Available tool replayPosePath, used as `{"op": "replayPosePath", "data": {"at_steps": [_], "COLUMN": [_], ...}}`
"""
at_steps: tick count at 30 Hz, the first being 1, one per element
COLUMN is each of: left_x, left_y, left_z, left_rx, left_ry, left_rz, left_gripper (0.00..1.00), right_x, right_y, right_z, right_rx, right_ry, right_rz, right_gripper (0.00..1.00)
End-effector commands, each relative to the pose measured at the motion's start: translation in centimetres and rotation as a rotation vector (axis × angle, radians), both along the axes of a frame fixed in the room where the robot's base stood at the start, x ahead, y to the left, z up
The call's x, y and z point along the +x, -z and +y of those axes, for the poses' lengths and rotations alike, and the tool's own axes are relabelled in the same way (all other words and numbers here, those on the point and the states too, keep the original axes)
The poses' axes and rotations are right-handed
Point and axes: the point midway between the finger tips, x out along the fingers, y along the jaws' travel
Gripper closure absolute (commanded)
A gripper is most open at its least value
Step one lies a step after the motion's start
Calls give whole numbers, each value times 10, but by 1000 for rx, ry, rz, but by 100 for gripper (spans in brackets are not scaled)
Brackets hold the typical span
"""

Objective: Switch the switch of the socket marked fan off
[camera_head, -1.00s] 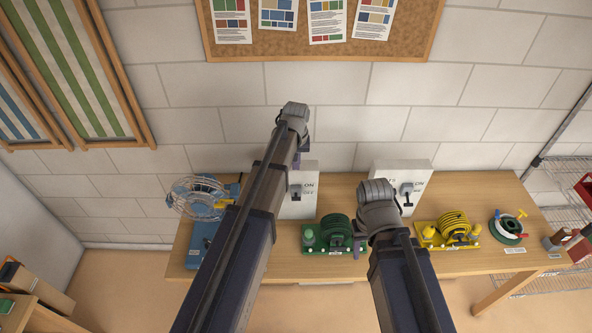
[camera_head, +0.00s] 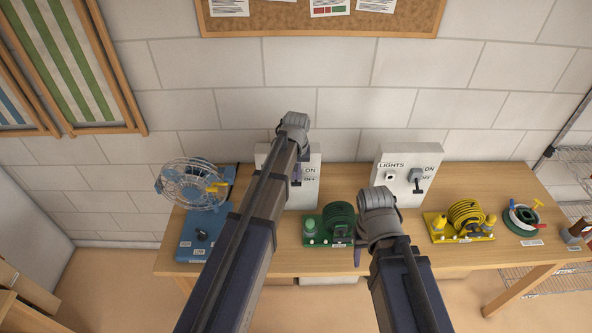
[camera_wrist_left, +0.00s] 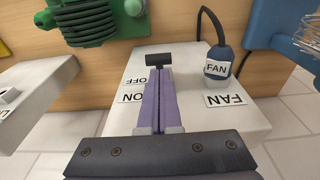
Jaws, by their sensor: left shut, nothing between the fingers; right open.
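The white socket box marked FAN (camera_wrist_left: 190,115) stands against the wall on the table, partly hidden by my left arm in the head view (camera_head: 306,192). The black switch handle (camera_wrist_left: 158,60) shows just past the fingertips, near the OFF label (camera_wrist_left: 136,81); the ON label (camera_wrist_left: 133,97) is nearer the wrist. My left gripper (camera_wrist_left: 157,76) is shut and empty, lined up with the handle; contact is unclear. My right gripper (camera_head: 357,256) is open, beside the green reel.
A second white box marked LIGHTS (camera_head: 400,172) stands to the right with its own black switch.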

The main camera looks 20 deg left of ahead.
Motion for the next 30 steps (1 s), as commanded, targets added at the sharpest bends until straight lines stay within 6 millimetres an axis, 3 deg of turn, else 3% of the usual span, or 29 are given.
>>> {"op": "replayPosePath", "data": {"at_steps": [30], "left_x": [-11], "left_y": [10], "left_z": [-3], "left_rx": [33], "left_ry": [0], "left_rz": [-112], "left_gripper": [100], "right_x": [0], "right_y": [15], "right_z": [0], "right_rx": [-1], "right_ry": [-4], "right_rz": [0], "right_gripper": [50]}}
